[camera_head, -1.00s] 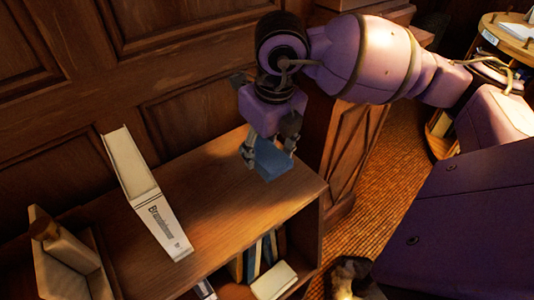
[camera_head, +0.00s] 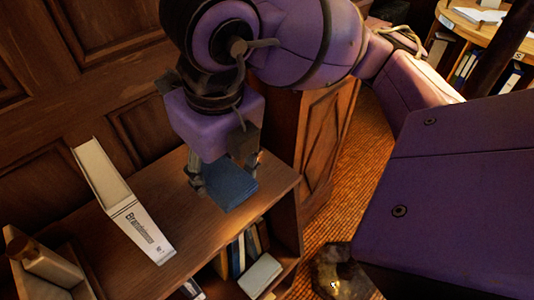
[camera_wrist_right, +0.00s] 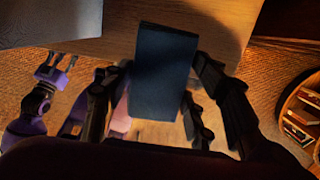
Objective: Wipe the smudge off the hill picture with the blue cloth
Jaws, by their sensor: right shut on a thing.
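The blue cloth (camera_head: 231,187) looks like a flat folded block. My right gripper (camera_head: 225,178) is shut on it and holds it over the right end of a wooden shelf top; whether the cloth touches the wood I cannot tell. In the right wrist view the cloth (camera_wrist_right: 166,75) stands out dark blue between the dark fingers (camera_wrist_right: 165,95). My left gripper (camera_wrist_right: 57,66) shows small at the left of that view, its two fingers apart and nothing between them. I see neither the hill picture nor its smudge.
A white binder (camera_head: 140,232) lies on the shelf top (camera_head: 185,220), left of the cloth. A bookend-like wooden piece (camera_head: 45,265) stands at the far left. Books (camera_head: 240,255) fill the shelf below. A panelled wall (camera_head: 110,60) is behind. Woven carpet (camera_head: 350,200) lies to the right.

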